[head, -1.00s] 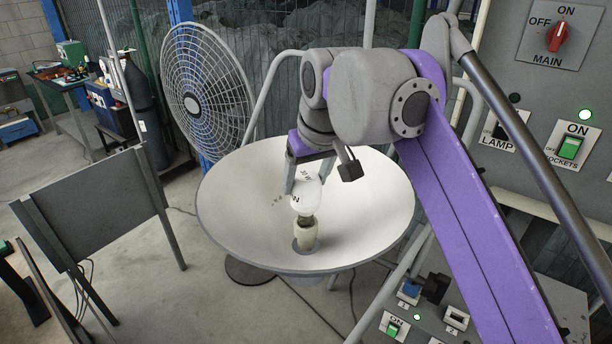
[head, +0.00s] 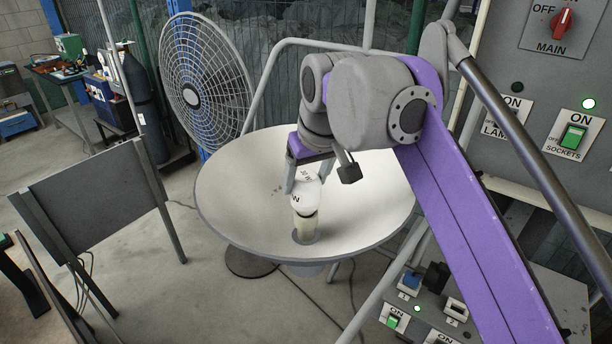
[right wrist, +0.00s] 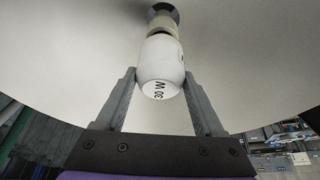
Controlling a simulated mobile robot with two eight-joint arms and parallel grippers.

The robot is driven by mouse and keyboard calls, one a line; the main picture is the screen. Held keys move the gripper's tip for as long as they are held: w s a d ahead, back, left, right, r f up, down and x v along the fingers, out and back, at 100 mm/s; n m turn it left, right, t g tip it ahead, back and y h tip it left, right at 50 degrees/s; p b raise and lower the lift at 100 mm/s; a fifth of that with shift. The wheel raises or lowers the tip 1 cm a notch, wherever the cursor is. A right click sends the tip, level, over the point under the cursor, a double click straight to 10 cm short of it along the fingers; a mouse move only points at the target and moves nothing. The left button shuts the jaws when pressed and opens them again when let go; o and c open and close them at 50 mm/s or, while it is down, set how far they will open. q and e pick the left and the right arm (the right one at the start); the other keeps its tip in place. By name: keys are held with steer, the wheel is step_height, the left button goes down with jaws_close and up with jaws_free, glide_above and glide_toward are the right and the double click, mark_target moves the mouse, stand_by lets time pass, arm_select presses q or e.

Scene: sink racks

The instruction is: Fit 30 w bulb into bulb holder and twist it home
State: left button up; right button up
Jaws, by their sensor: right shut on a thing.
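The white 30 W bulb (head: 306,192) is held upright by my right gripper (head: 306,178) above the middle of the white dish. The bulb holder (head: 305,227) is a cream socket standing in the dish's centre, and the bulb's lower end is at its mouth. In the right wrist view the bulb (right wrist: 161,68) sits between the two fingers of my right gripper (right wrist: 160,88), with the cream holder (right wrist: 163,24) beyond it. A dark band shows between them; how deep the base sits is hidden. My left gripper is not in view.
The wide white dish (head: 235,205) surrounds the holder. A caged fan (head: 205,85) stands behind it at left, and a grey panel (head: 90,205) is at far left. Control panels with switches (head: 572,137) stand at the right, with a lower switch box (head: 418,320) at front right.

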steer(key=o, duration=1.3)
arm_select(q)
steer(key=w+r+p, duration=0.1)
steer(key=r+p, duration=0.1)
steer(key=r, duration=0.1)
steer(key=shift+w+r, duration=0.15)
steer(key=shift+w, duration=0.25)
arm_select(e)
steer(key=v, duration=1)
steer(key=shift+d+r, duration=0.15)
steer(key=shift+r, duration=0.2)
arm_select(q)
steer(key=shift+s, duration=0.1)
arm_select(e)
steer(key=shift+s, duration=0.15)
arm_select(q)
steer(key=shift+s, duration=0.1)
arm_select(e)
steer(key=shift+f, duration=0.1)
